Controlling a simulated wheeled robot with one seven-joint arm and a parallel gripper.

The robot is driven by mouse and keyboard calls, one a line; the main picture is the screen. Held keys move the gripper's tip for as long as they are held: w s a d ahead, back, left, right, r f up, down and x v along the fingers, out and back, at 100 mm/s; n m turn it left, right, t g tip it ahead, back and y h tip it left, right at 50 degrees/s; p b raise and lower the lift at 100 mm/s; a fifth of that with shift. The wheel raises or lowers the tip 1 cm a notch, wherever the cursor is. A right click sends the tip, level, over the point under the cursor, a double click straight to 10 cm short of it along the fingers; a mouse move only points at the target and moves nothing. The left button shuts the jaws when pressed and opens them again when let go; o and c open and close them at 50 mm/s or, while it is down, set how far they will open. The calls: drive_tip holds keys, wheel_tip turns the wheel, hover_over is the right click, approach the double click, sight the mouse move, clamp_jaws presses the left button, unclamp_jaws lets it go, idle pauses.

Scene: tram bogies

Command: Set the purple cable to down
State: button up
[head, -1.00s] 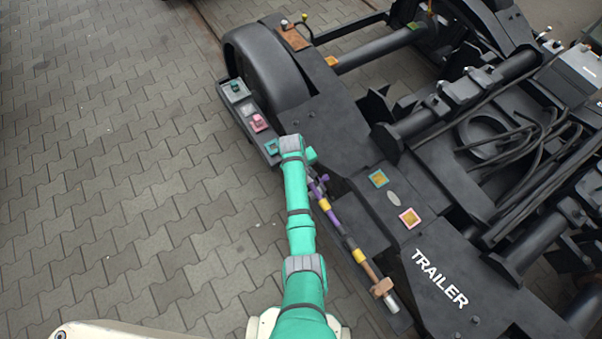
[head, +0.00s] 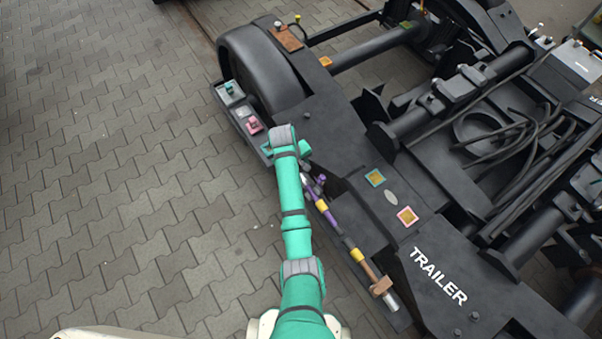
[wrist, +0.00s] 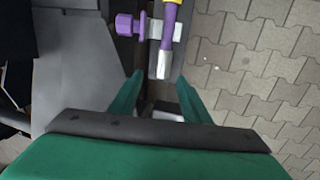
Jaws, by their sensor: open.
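The purple cable (head: 324,208) runs along the grey side rail of the trailer in the head view, with yellow and brown sections toward its lower end. In the wrist view the purple cable (wrist: 170,22) comes down from the top edge, with a yellow band and a bare metal end. A purple knob (wrist: 125,24) sits on a grey crosspiece to its left. My gripper (wrist: 159,76) is open and empty; its two green fingers point toward the metal end, which lies just beyond and between their tips.
The black trailer frame (head: 345,165) fills the right side. A rail (head: 240,110) with green and pink blocks lies beyond my arm, beside the wheel (head: 258,72). Brick paving (head: 110,200) on the left is clear.

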drive_tip(key=r, duration=0.4)
drive_tip(key=shift+s+a+r, duration=0.2)
drive_tip(key=shift+a+r, duration=0.05)
drive_tip(key=shift+a, duration=0.1)
drive_tip(key=shift+f, duration=0.1)
